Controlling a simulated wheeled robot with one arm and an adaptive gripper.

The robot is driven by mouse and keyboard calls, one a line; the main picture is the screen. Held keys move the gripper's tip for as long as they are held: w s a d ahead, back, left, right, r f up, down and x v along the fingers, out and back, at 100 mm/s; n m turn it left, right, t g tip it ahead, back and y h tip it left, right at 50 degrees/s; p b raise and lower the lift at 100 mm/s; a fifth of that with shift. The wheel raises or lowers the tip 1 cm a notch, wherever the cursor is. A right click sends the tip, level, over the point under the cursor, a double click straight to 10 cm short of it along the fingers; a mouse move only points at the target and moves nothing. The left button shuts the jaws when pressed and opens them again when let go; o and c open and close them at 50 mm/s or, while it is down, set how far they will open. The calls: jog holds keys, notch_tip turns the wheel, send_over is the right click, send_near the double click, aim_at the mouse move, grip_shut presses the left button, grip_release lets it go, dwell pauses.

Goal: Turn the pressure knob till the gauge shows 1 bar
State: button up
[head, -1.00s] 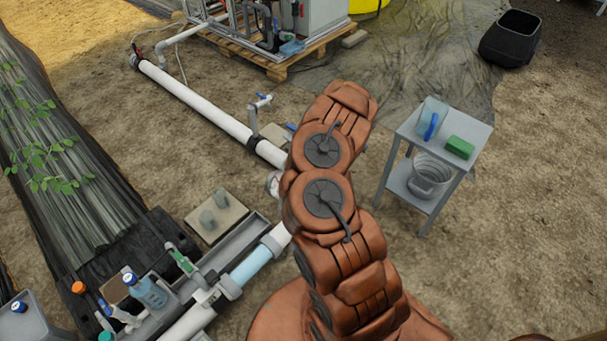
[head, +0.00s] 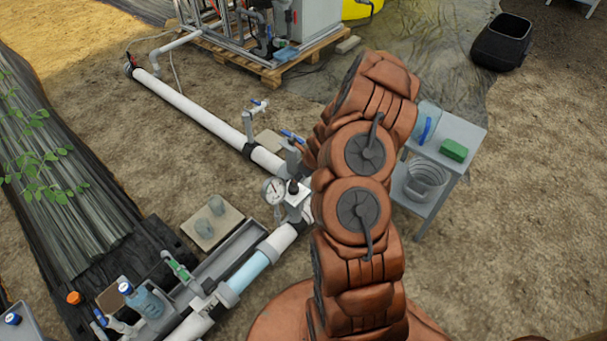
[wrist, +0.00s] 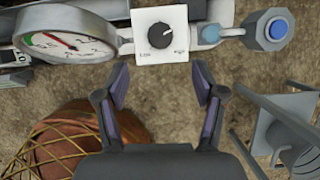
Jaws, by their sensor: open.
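The black pressure knob (wrist: 161,36) sits on a white square plate (wrist: 146,52) with small lettering below the knob. Its light pointer line slants to the upper right. The round pressure gauge (wrist: 68,38) is left of the plate, seen tilted, with coloured marks on its dial; I cannot read its value. In the head view the gauge (head: 273,190) stands on the pipe, beside the black knob (head: 293,187). My gripper (wrist: 161,86) is open and empty, its fingers pointing toward the plate, spread wider than the knob and apart from it. The arm hides it in the head view.
A blue-capped fitting (wrist: 277,28) is right of the plate. The white pipe (head: 205,110) runs toward the skid on a pallet (head: 268,72). A grey side table (head: 463,133) stands right of my arm. Bottles and fittings crowd the lower left.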

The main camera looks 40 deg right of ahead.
aim_at(281, 184)
jog(key=shift+s+r, duration=0.25)
jog(key=shift+r, duration=0.35)
dwell(0.3)
